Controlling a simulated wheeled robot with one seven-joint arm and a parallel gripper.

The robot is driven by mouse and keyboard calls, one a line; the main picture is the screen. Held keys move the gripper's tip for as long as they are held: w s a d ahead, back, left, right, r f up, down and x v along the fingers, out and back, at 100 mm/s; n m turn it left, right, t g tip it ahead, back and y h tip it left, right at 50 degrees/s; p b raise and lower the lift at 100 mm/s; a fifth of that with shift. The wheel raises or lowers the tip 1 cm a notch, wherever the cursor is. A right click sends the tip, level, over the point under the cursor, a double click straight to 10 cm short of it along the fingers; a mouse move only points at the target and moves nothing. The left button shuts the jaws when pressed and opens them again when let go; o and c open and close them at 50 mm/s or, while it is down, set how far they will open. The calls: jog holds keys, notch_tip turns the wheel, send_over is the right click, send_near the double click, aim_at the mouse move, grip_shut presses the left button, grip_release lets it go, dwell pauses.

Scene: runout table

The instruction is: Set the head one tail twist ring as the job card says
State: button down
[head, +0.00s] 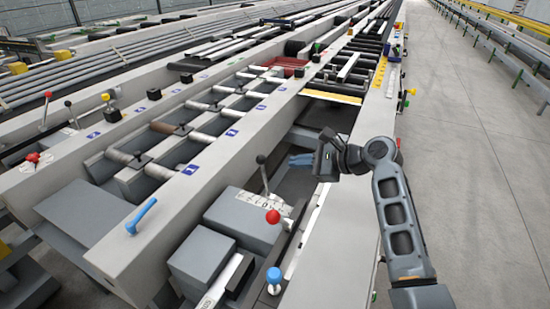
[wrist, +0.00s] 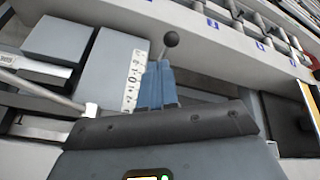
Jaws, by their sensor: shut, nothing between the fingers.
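My gripper (head: 300,160) is shut and empty, its blue fingers together above the dark gap beside the grey head unit. In the wrist view the fingers (wrist: 158,72) point at a black-ball lever (wrist: 170,40), with the scale plate (wrist: 133,80) just to their left. I cannot tell whether they touch the lever. In the head view the lever (head: 261,160) stands upright by the white numbered scale plate (head: 266,199); its marks are too small to read surely. I cannot make out a twist ring or a job card with certainty.
A red ball knob (head: 272,216) and a blue knob (head: 273,276) stand near the grey boxes (head: 203,262). A blue handle (head: 141,216) sits on the left beam. Rollers (head: 152,168) lie beyond the beam. The floor (head: 470,170) at right is clear.

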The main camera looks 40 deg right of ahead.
aim_at(265, 160)
jog(key=s+d+m+t+h, duration=0.1)
jog(key=s+m, duration=0.3)
jog(key=m, duration=0.2)
jog(key=w+a+f+m, duration=0.1)
jog(key=w+f, duration=0.3)
jog(key=w, duration=0.8)
jog(key=shift+w+a+p, duration=0.2)
jog(key=shift+w+p, duration=0.2)
jog(key=shift+p, duration=0.05)
jog(key=shift+w+a+p, duration=0.2)
jog(key=shift+w+p, duration=0.15)
jog(key=shift+w, duration=0.1)
jog(key=shift+w+f, duration=0.15)
jog(key=shift+w, duration=0.3)
jog(key=shift+s, duration=0.1)
